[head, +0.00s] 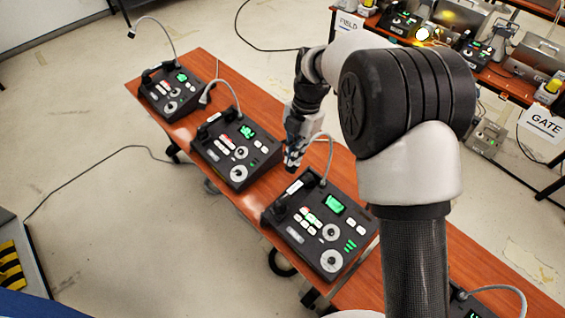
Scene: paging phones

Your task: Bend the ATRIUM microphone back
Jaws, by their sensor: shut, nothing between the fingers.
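Several dark paging consoles with gooseneck microphones stand in a row on a wooden table (183,127); no ATRIUM label can be read. My gripper (291,165) is shut and empty, pointing down between the second console (264,160) and the third console (352,240). The third console's grey gooseneck (331,155) rises from its back edge and curves left toward my gripper. Its tip is hidden or too small to make out, so I cannot tell whether they touch. The second console's gooseneck (230,88) arches left, its microphone head (204,98) hanging over the table. The far-left console (172,103) has a similar microphone.
Another gooseneck (508,289) shows at the bottom right. My arm covers part of the table at right. A second table with equipment and a GATE sign (541,124) stands at the upper right. Open floor (130,220) with a cable lies at left.

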